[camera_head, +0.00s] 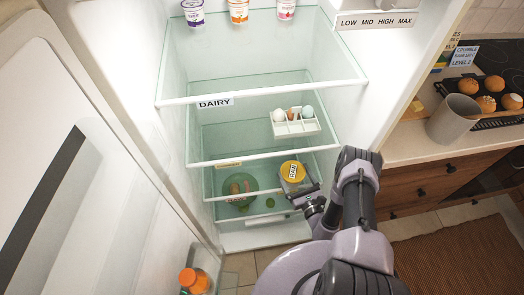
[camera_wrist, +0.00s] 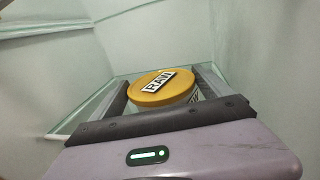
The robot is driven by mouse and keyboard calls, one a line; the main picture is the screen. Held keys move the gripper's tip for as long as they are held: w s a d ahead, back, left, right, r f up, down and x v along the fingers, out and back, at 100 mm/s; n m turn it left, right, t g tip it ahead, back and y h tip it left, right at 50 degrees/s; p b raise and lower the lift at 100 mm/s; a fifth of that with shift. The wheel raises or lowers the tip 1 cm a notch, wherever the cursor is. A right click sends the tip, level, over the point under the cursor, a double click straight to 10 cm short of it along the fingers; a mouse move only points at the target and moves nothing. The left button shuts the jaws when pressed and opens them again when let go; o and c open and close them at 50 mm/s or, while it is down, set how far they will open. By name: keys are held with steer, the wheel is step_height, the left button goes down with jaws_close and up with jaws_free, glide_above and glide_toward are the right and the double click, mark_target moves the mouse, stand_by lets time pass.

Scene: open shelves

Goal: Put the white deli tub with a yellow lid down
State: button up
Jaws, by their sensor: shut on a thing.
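The white deli tub with a yellow lid (camera_head: 292,172) is on the right side of a low level inside the fridge. In the wrist view its yellow lid (camera_wrist: 163,86) carries a "RAW" label, and a little of the white side shows. My gripper (camera_head: 305,190) reaches in from the lower right. In the wrist view my gripper's fingers (camera_wrist: 163,92) stand on both sides of the tub, shut on it. The tub looks upright or slightly tilted. I cannot tell whether its base touches the shelf.
An egg holder (camera_head: 296,122) sits on the shelf above. The "DAIRY" shelf edge (camera_head: 262,93) overhangs higher up. The open fridge door (camera_head: 120,170) is left, holding an orange-capped bottle (camera_head: 195,280). The right wall is close.

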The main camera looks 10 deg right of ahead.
steer(key=w+a+b, duration=0.1)
steer(key=w+a, duration=0.1)
steer(key=w, duration=0.1)
steer(key=w+a+f+b, duration=0.1)
steer(key=w+a+b, duration=0.1)
steer(key=w, duration=0.2)
steer(key=w+a+b, duration=0.1)
steer(key=w+a, duration=0.1)
steer(key=w, duration=0.1)
steer(key=shift+w+f+b, duration=0.2)
steer(key=shift+w+b, duration=0.05)
steer(key=shift+b, duration=0.1)
steer(key=shift+w+a+f+b, duration=0.1)
steer(key=shift+w+f+b, duration=0.05)
steer(key=shift+f+b, duration=1.4)
steer(key=o, duration=1.7)
steer(key=shift+f+p, duration=0.25)
steer(key=shift+p, duration=0.1)
